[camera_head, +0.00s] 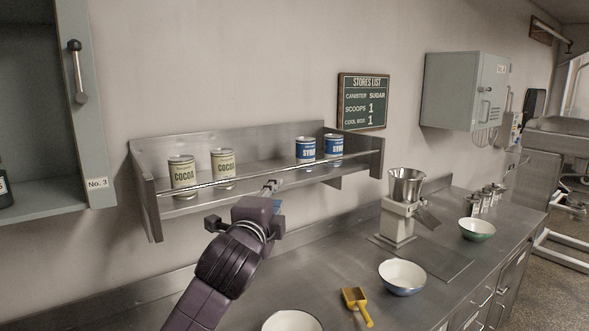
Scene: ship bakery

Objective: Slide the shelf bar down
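The shelf bar (315,165) is a thin pale rod. It runs along the front of the steel wall shelf (275,142), in front of the cans, between the shelf's two end plates. My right gripper is out of view.
Two cocoa cans (182,176) and two blue cans (306,150) stand on the shelf. The counter below holds a steel-hopper machine (398,222), bowls (402,277) and a yellow scoop (357,304). An open cabinet (100,140) is at left.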

